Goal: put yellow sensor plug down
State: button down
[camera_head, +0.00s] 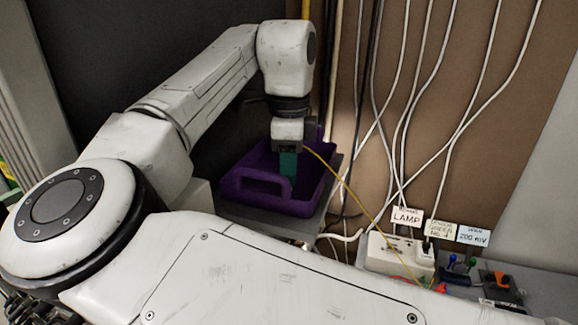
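My gripper (288,150) points down over a purple crate (238,191) in the middle of the view. A thin yellow cable (349,189) runs from beside my gripper down to the right, towards a white socket strip (381,255). The yellow sensor plug itself cannot be made out; it may be hidden at my gripper. A teal block-like thing (288,165) shows directly below my gripper, inside the crate's outline. I cannot tell whether my gripper touches it. The fingers are too small and shaded to show whether they are open or shut.
The crate stands on a grey shelf (327,204) by a dark wall. Several white cables hang down the brown panel on the right. A LAMP label (407,217) and other labels stand over the socket strip. Small tools (500,284) lie on the grey bench at lower right.

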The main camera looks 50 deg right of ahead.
jog(key=shift+f, duration=0.25)
jog(key=c, duration=1)
grip_release()
notch_tip(320, 180, up, 13)
jog(key=b, duration=0.1)
jog(key=shift+f, duration=0.2)
